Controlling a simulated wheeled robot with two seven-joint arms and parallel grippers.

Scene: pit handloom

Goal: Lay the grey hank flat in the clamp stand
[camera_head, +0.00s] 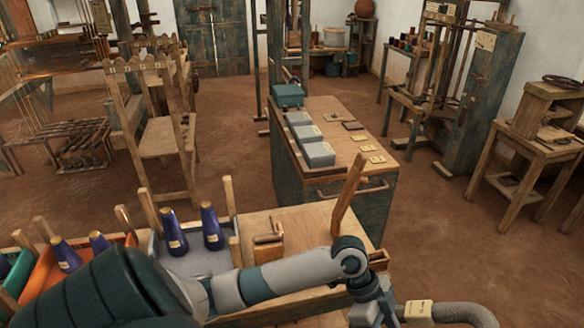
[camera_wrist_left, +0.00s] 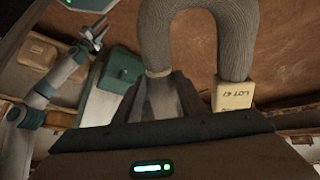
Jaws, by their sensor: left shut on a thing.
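The grey hank (camera_head: 460,312) is a thick ribbed coil reaching right from my left gripper (camera_head: 375,306) near the bottom edge of the head view. A cream tag (camera_head: 418,311) sits on it. In the left wrist view the hank (camera_wrist_left: 208,22) bends in a U, with its lot tag (camera_wrist_left: 234,94) on one leg; my left gripper (camera_wrist_left: 172,98) is shut on the other leg. A small wooden block (camera_head: 268,246) and a tilted wooden slat (camera_head: 348,192) stand at the near table; I cannot tell whether they belong to the clamp stand. My right gripper (camera_wrist_left: 95,33) shows small in the wrist view; its opening is unclear.
The near wooden table (camera_head: 305,222) has some bare top. Purple cones (camera_head: 212,227) stand in a grey tray beside an orange crate (camera_head: 40,285) at left. Behind, a cabinet (camera_head: 345,112) carries grey boxes (camera_head: 318,154) and yellow cards. Open floor (camera_head: 440,215) lies to its right.

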